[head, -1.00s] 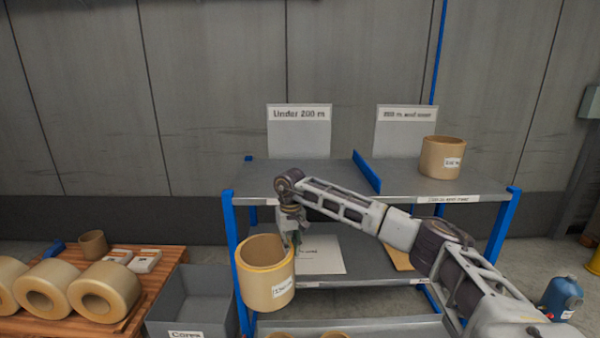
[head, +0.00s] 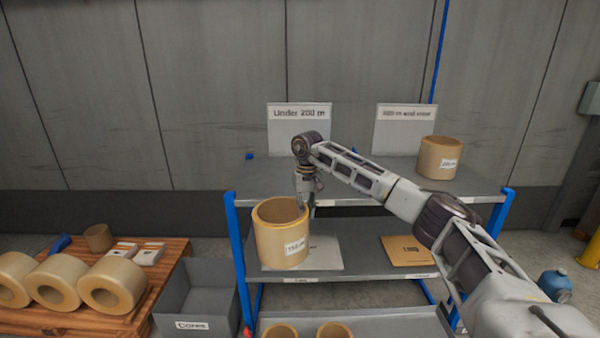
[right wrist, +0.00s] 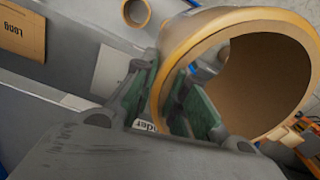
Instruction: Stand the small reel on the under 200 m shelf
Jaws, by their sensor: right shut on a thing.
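My right gripper (head: 308,207) is shut on the wall of a tan reel (head: 281,238) with a white label that seems to read 150 m. The reel hangs upright in front of the rack, just below the front edge of the top shelf. In the right wrist view the gripper's green-padded fingers (right wrist: 175,110) pinch the rim of the reel (right wrist: 275,75). The "Under 200 m" sign (head: 299,129) stands at the back left of the top shelf (head: 250,184); the shelf in front of it looks bare. My left gripper is not in view.
Another reel (head: 439,157) stands at the right of the top shelf by a second sign (head: 404,130). The middle shelf (head: 360,262) holds flat cards. Several reels lie on a wooden pallet (head: 60,322) at left, beside a grey "Cores" bin (head: 196,300).

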